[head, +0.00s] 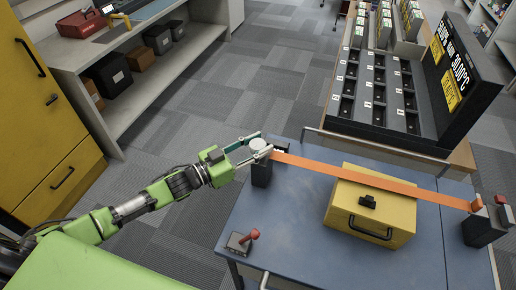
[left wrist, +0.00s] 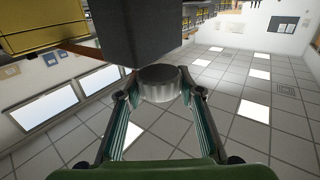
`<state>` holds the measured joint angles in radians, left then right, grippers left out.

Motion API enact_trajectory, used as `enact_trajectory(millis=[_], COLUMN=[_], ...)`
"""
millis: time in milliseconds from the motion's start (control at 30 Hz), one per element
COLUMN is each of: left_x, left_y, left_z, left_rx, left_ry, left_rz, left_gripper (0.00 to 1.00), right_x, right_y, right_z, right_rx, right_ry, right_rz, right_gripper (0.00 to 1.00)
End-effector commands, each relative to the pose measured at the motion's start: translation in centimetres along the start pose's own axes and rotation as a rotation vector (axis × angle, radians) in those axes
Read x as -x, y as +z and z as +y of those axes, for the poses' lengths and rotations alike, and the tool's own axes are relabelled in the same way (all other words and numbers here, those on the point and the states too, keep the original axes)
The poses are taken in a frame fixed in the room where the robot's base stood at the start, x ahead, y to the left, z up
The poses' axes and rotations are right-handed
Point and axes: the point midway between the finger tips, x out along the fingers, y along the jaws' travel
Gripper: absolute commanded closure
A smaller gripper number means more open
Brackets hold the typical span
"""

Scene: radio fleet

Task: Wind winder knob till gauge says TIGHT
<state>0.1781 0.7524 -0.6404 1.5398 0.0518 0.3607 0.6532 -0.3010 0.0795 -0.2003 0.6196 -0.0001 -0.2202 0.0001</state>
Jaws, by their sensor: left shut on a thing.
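The winder is a dark block (head: 262,172) at the left end of the blue table, with a pale round knob (head: 259,144) at its upper side. An orange strap (head: 350,176) runs from it over a yellow box (head: 362,215) to a dark post (head: 482,228) at the right. My left gripper (head: 263,148) is shut on the knob. In the left wrist view the ribbed grey knob (left wrist: 158,84) sits between its fingertips, against the dark block (left wrist: 140,35). I cannot make out a gauge reading. My right gripper is not in view.
A small device with a red-topped lever (head: 243,240) stands at the front left of the blue table (head: 300,235). A black rack with a display (head: 460,75) stands behind. Shelves (head: 150,60) and a yellow cabinet (head: 35,110) are at the left. Grey floor lies between.

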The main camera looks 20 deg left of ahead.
Motion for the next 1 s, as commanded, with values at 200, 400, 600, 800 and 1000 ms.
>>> enact_trajectory(millis=[200, 400, 600, 800, 1000], left_x=[-0.1, -0.1, -0.1, -0.1, -0.1], left_y=[0.4, 0.2, 0.1, 0.0, -0.1], left_z=[-0.3, -0.2, -0.1, 0.0, 0.0], left_rx=[-0.009, -0.005, -0.003, 0.0, 0.0], left_ry=[0.157, 0.262, 0.321, 0.342, 0.344], left_rz=[-0.001, 0.001, 0.002, 0.001, 0.002], left_gripper=[0.87, 0.87, 0.87, 0.87, 0.87], right_x=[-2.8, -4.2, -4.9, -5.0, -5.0], right_y=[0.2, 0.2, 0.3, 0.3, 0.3], right_z=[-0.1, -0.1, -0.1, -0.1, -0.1], right_rx=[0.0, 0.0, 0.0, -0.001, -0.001], right_ry=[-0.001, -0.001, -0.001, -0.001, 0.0], right_rz=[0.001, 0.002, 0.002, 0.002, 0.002], right_gripper=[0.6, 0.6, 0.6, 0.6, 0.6])
